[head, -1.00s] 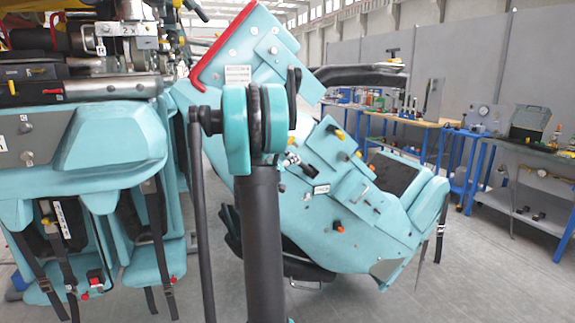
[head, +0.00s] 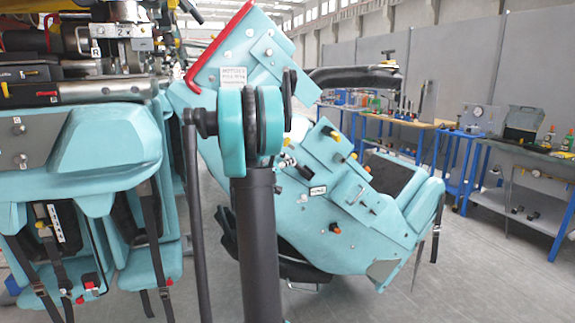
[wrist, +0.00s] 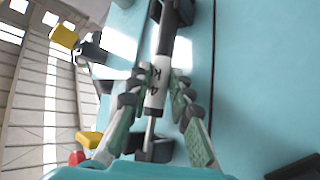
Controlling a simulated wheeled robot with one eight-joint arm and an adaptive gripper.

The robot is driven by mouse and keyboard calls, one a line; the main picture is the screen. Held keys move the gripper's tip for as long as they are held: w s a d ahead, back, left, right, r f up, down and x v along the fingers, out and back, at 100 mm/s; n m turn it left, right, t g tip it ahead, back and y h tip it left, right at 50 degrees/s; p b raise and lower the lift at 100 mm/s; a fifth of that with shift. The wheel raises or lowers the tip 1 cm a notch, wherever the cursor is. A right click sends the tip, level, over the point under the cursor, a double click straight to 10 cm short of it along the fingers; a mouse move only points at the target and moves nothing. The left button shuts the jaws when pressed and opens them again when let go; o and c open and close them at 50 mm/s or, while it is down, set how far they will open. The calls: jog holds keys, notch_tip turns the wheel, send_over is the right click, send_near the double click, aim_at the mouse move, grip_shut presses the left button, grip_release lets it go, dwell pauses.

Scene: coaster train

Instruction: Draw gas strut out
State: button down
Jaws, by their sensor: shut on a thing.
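The gas strut (wrist: 155,98) shows in the wrist view as a slim cylinder, dark toward the top, with a white band marked "4" and a thin metal rod below. My gripper (wrist: 162,78) has one finger on each side of the strut and is shut on it around the banded part. The rod's lower end meets a dark bracket (wrist: 153,148) on the teal panel (wrist: 260,80). In the head view my arm stands in front of the tilted teal coaster car (head: 350,215), and I cannot make out the gripper or strut there.
A yellow block (wrist: 64,37), a yellow knob (wrist: 88,138) and a red knob (wrist: 77,157) stick out left of the strut. Other teal seats with hanging straps (head: 140,250) are close on the left. Blue workbenches (head: 530,165) line the right; grey floor between is clear.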

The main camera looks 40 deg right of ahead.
jog(key=shift+s, duration=0.15)
jog(key=shift+s+a, duration=0.2)
jog(key=shift+s, duration=0.6)
jog(key=shift+s+a, duration=0.25)
jog(key=shift+s, duration=0.5)
jog(key=shift+s+a, duration=0.2)
jog(key=shift+s, duration=0.6)
